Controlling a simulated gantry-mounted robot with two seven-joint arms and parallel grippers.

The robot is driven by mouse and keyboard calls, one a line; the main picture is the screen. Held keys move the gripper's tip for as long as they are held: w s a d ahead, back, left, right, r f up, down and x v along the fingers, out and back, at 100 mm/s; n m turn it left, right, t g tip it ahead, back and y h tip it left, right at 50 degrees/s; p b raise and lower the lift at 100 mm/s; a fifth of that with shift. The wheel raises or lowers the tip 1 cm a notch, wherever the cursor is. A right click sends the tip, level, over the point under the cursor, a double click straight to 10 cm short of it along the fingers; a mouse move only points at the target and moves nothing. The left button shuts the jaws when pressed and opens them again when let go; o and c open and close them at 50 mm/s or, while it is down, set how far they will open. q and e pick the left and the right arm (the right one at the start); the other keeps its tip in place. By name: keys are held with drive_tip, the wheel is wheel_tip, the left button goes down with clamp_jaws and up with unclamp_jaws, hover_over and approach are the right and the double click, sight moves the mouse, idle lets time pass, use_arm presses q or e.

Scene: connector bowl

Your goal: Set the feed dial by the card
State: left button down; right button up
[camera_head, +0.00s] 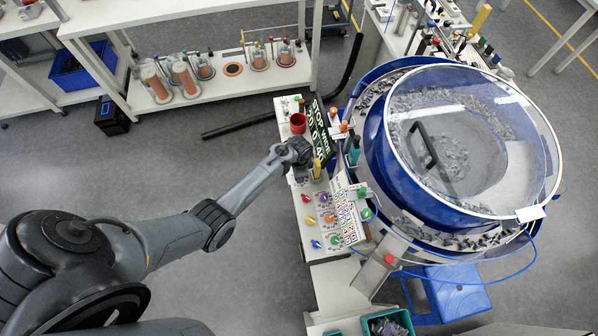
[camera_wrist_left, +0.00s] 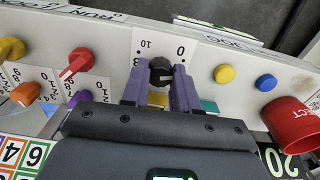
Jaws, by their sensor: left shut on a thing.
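In the left wrist view a black dial (camera_wrist_left: 161,70) sits on a white scale plate (camera_wrist_left: 151,40) marked with numbers such as 0 and 10. My left gripper (camera_wrist_left: 160,88) has its purple fingers on either side of the dial and is shut on it. In the head view my left gripper (camera_head: 303,160) is over the panel, with the dial hidden beneath it. A card with coloured numbers (camera_head: 346,215) lies on the panel; its corner shows in the left wrist view (camera_wrist_left: 16,158). Which way the dial points is hard to tell. My right gripper is not in view.
Nearby are a red knob (camera_wrist_left: 80,62), an orange knob (camera_wrist_left: 24,94), a yellow button (camera_wrist_left: 224,74), a blue button (camera_wrist_left: 265,82) and a red cup (camera_wrist_left: 291,122). A dark lettered sign (camera_head: 320,130) stands close by. The large blue bowl (camera_head: 374,150) is to the right.

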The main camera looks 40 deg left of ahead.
use_arm(q)
drive_tip(key=m+p, duration=0.1)
drive_tip(key=m, duration=0.3)
drive_tip(key=shift+m, duration=0.3)
drive_tip(key=m, duration=0.2)
drive_tip(key=shift+a+m, duration=0.1)
drive_tip(key=shift+m, duration=1.5)
drive_tip(key=c, duration=0.9)
unclamp_jaws()
drive_tip(key=shift+o, duration=0.2)
wheel_tip(320, 180, up, 11)
drive_tip(key=p, duration=0.3)
